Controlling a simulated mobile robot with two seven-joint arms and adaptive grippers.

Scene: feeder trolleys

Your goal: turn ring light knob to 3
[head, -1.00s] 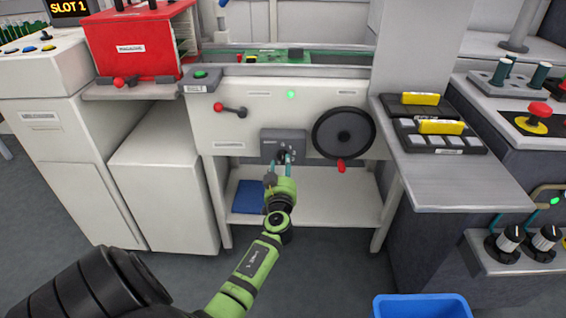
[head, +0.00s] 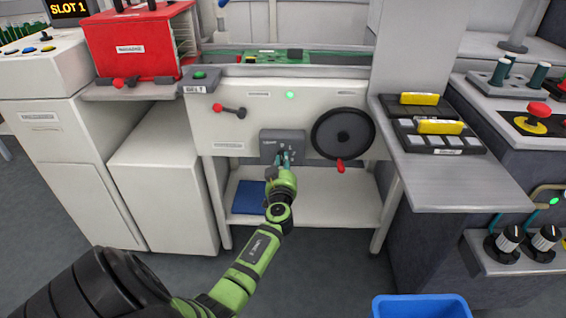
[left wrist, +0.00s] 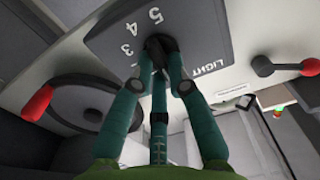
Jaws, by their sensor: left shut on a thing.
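The grey ring light box (head: 270,142) hangs on the front of the white machine, left of the black handwheel. In the left wrist view, its face (left wrist: 112,42) carries the word LIGHT and the numbers 3, 4 and 5, seen turned over. My left gripper (head: 285,160) reaches up to the box from below. My right gripper is not in view.
The black handwheel (head: 343,133) with a red grip is close on the right of the box. A red-tipped lever (head: 230,110) is up to the left. A lower shelf (head: 335,195) holds a blue object (head: 250,198). A blue bin (head: 420,306) stands on the floor.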

